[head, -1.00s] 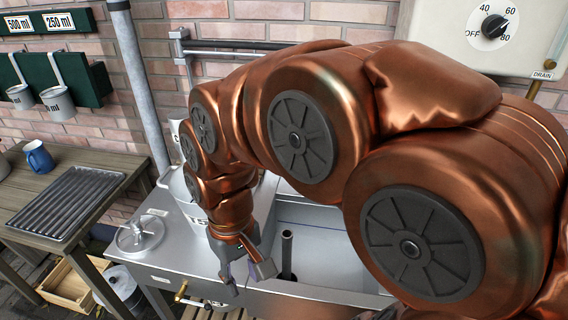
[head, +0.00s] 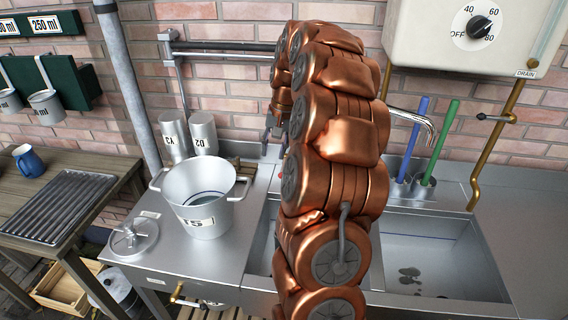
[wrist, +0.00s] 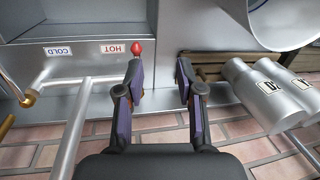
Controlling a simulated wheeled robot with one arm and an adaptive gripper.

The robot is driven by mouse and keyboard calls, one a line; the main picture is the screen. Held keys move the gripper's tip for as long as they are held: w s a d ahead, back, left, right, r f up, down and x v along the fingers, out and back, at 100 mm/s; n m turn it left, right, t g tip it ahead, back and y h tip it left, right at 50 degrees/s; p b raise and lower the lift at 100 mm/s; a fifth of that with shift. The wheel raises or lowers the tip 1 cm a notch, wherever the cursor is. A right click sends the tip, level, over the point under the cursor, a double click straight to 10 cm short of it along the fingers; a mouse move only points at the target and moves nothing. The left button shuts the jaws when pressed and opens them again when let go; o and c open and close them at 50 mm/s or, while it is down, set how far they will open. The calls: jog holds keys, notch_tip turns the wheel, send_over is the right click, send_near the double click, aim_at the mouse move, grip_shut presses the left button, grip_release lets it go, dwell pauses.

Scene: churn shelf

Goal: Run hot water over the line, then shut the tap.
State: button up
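My gripper (wrist: 160,72) is open and empty in the wrist view. A red-tipped tap control (wrist: 136,50) shows at its left fingertip, beside the HOT label (wrist: 113,48); I cannot tell whether they touch. The COLD label (wrist: 58,52) is further left. In the head view my arm hides most of the gripper; a red spot (head: 264,150) shows below it. The curved metal spout (head: 415,120) reaches over the sink from behind my arm; no water stream is visible. A metal pot (head: 178,186) with a line inside stands on the counter left of the sink.
Two metal canisters (head: 203,130) stand behind the pot. A lid (head: 131,237) lies in front-left. Blue (head: 415,135) and green (head: 443,135) sticks stand in holders right of my arm. The right basin (head: 440,260) has dark spots. A heater (head: 430,40) hangs above.

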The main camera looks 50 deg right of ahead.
jog(key=m, duration=0.1)
send_near(283, 169)
jog(key=shift+w+a+f+p, duration=0.2)
jog(key=shift+f+p, duration=0.25)
jog(key=shift+f, duration=0.9)
jog(key=shift+w+a+f+p, duration=0.2)
jog(key=shift+f+p, duration=0.3)
jog(key=shift+f, duration=0.8)
jog(key=shift+w+a+f+p, duration=0.1)
jog(key=shift+w+f+p, duration=0.25)
jog(key=shift+f, duration=1)
jog(key=shift+s, duration=0.1)
jog(key=shift+c, duration=0.2)
grip_shut()
